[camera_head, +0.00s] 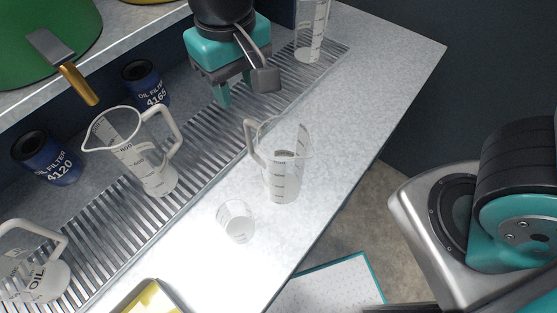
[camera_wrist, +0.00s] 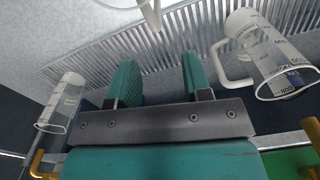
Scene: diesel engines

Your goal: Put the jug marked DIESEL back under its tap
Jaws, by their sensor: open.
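A clear measuring jug (camera_head: 287,165) stands on the bare worktop in front of the drain grate, its handle toward the upper left. No DIESEL mark is readable on it. Part of a jug, probably this one, shows at the top edge of the wrist view (camera_wrist: 150,14). My gripper (camera_head: 236,88) is open and empty above the grate, up and left of this jug; its teal fingers show apart in the wrist view (camera_wrist: 160,80). A brass tap (camera_head: 78,84) hangs from a green tank (camera_head: 45,35) at upper left.
Other jugs stand on the grate (camera_head: 205,165): one in the middle (camera_head: 125,148), one at the far end (camera_head: 311,35) and one marked OIL (camera_head: 45,280). A small clear cup (camera_head: 237,222) stands near the loose jug. Blue oil filters (camera_head: 50,162) stand behind.

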